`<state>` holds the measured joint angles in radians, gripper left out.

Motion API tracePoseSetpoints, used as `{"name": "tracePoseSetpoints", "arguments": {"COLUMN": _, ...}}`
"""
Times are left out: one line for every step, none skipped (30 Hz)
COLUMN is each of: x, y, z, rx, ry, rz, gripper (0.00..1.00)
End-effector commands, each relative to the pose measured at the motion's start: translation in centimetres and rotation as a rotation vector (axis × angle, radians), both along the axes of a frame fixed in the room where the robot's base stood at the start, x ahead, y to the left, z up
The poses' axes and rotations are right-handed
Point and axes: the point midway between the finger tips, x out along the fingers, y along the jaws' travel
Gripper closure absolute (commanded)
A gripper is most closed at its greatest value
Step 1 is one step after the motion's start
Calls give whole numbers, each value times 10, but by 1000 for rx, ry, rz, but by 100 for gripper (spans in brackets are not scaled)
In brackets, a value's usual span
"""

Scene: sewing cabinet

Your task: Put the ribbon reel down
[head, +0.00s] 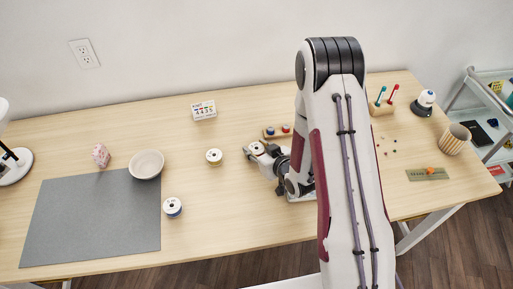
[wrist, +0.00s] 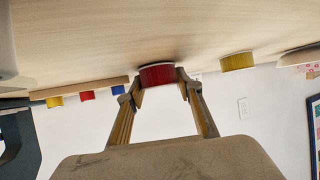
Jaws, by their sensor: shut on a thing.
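My gripper (head: 257,151) is shut on a red ribbon reel (wrist: 157,76). The wrist view is upside down and shows the reel between the two fingertips (wrist: 157,82), close to the wooden tabletop; I cannot tell whether it touches. In the head view the reel (head: 257,147) shows a pale top and sits left of my arm. A yellow reel (wrist: 237,62) stands apart from it on the table; it also shows in the head view (head: 214,156), to the left of my gripper.
A wooden rack (head: 269,134) with small coloured spools is just behind my gripper. A blue-sided spool (head: 172,208), a bowl (head: 147,164) and a grey mat (head: 95,220) lie to the left. A small card (head: 203,110) stands at the back. Table in front of the gripper is clear.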

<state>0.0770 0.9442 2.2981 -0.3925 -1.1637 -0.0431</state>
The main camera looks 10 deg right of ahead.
Motion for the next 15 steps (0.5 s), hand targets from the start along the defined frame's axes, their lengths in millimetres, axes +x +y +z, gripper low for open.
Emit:
{"name": "tracePoseSetpoints", "arguments": {"x": 0, "y": 0, "z": 0, "rx": 0, "ry": 0, "rz": 0, "gripper": 81}}
{"name": "tracePoseSetpoints", "arguments": {"x": 0, "y": 0, "z": 0, "rx": 0, "ry": 0, "rz": 0, "gripper": 81}}
{"name": "tracePoseSetpoints", "arguments": {"x": 0, "y": 0, "z": -1, "rx": 0, "ry": 0, "rz": 0, "gripper": 81}}
{"name": "tracePoseSetpoints", "arguments": {"x": 0, "y": 0, "z": -2, "rx": 0, "ry": 0, "rz": 0, "gripper": 81}}
{"name": "tracePoseSetpoints", "arguments": {"x": 0, "y": 0, "z": -2, "rx": 0, "ry": 0, "rz": 0, "gripper": 81}}
{"name": "tracePoseSetpoints", "arguments": {"x": 0, "y": 0, "z": -3, "rx": 0, "ry": 0, "rz": 0, "gripper": 81}}
{"name": "tracePoseSetpoints", "arguments": {"x": 0, "y": 0, "z": -3, "rx": 0, "ry": 0, "rz": 0, "gripper": 59}}
{"name": "tracePoseSetpoints", "arguments": {"x": 0, "y": 0, "z": -3, "rx": 0, "ry": 0, "rz": 0, "gripper": 52}}
{"name": "tracePoseSetpoints", "arguments": {"x": 0, "y": 0, "z": -3, "rx": 0, "ry": 0, "rz": 0, "gripper": 48}}
{"name": "tracePoseSetpoints", "arguments": {"x": 0, "y": 0, "z": -3, "rx": 0, "ry": 0, "rz": 0, "gripper": 48}}
{"name": "tracePoseSetpoints", "arguments": {"x": 0, "y": 0, "z": -3, "rx": 0, "ry": 0, "rz": 0, "gripper": 48}}
{"name": "tracePoseSetpoints", "arguments": {"x": 0, "y": 0, "z": -3, "rx": 0, "ry": 0, "rz": 0, "gripper": 48}}
{"name": "tracePoseSetpoints", "arguments": {"x": 0, "y": 0, "z": -3, "rx": 0, "ry": 0, "rz": 0, "gripper": 48}}
{"name": "tracePoseSetpoints", "arguments": {"x": 0, "y": 0, "z": -3, "rx": 0, "ry": 0, "rz": 0, "gripper": 48}}
{"name": "tracePoseSetpoints", "arguments": {"x": 0, "y": 0, "z": -3, "rx": 0, "ry": 0, "rz": 0, "gripper": 48}}
